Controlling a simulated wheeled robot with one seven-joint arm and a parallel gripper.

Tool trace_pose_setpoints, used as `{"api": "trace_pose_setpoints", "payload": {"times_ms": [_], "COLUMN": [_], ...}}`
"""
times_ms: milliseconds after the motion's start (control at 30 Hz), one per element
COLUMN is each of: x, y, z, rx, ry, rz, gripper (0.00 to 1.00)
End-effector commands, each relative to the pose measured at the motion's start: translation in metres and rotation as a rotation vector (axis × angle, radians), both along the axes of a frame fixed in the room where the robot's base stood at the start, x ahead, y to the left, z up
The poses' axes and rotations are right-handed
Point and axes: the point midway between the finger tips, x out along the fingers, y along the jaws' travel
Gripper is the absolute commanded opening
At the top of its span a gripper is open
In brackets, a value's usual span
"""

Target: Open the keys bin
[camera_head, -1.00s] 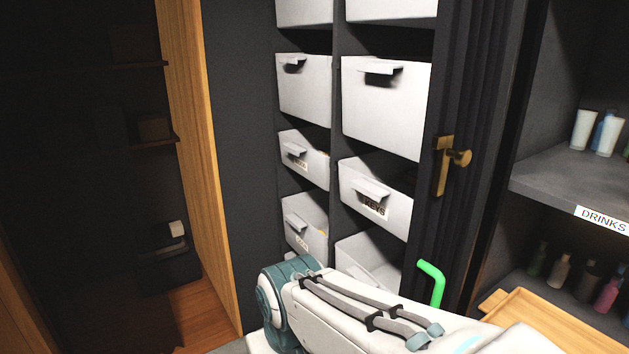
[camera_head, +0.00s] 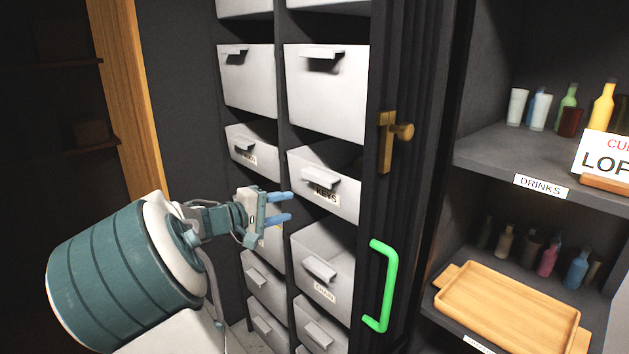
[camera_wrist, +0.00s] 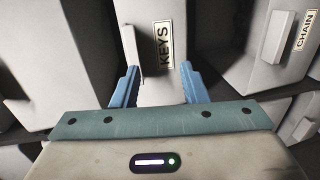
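The keys bin (camera_head: 335,187) is a white drawer with a ledge handle and a KEYS label, in the right column of the bin rack in the head view. It also shows in the wrist view (camera_wrist: 150,85), straight ahead, its label turned sideways. My gripper (camera_head: 290,207) is to the left of the keys bin and a little lower, its blue fingers apart and pointing right. In the wrist view my gripper (camera_wrist: 158,85) has its fingers spread either side of the bin front, with nothing held. I cannot tell the exact gap to the handle.
A CHAIN bin (camera_head: 325,270) is below the keys bin. A dark door edge with a brass latch (camera_head: 388,140) and a green handle (camera_head: 385,285) stands right of the rack. A drinks shelf (camera_head: 500,150) and a wooden tray (camera_head: 510,305) are farther right.

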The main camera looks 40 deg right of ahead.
Motion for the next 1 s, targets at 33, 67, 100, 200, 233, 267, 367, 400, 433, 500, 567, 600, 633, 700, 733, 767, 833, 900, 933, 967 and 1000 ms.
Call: {"api": "trace_pose_setpoints", "payload": {"times_ms": [33, 67, 100, 200, 233, 267, 367, 400, 433, 500, 567, 600, 633, 700, 733, 767, 833, 900, 933, 967, 1000], "x": [0.009, 0.013, 0.017, 0.022, 0.023, 0.024, 0.024, 0.024, 0.024, 0.025, 0.026, 0.027, 0.027, 0.028, 0.030, 0.030, 0.031, 0.032, 0.032, 0.032, 0.033], "y": [0.004, 0.005, 0.007, 0.007, 0.006, 0.004, -0.009, -0.016, -0.022, -0.037, -0.050, -0.058, -0.065, -0.080, -0.085, -0.091, -0.102, -0.111, -0.115, -0.118, -0.121], "z": [0.009, 0.014, 0.019, 0.028, 0.029, 0.030, 0.030, 0.030, 0.030, 0.031, 0.031, 0.031, 0.031, 0.030, 0.030, 0.031, 0.030, 0.030, 0.030, 0.030, 0.030], "rx": [-0.057, -0.084, -0.112, -0.153, -0.158, -0.161, -0.162, -0.161, -0.161, -0.161, -0.161, -0.160, -0.160, -0.159, -0.159, -0.160, -0.158, -0.158, -0.158, -0.158, -0.158], "ry": [-0.002, -0.002, -0.006, -0.009, -0.009, -0.009, -0.008, -0.009, -0.009, -0.008, -0.006, -0.007, -0.007, -0.008, -0.008, -0.007, -0.007, -0.008, -0.009, -0.009, -0.009], "rz": [0.015, 0.023, 0.029, 0.039, 0.040, 0.040, 0.037, 0.036, 0.035, 0.034, 0.034, 0.035, 0.034, 0.035, 0.037, 0.036, 0.036, 0.038, 0.038, 0.038, 0.038], "gripper": [0.40, 0.40, 0.40, 0.40, 0.40, 0.40, 0.40, 0.40, 0.40, 0.40, 0.40, 0.40, 0.40, 0.40, 0.40, 0.40, 0.40, 0.40, 0.40, 0.40, 0.40]}}
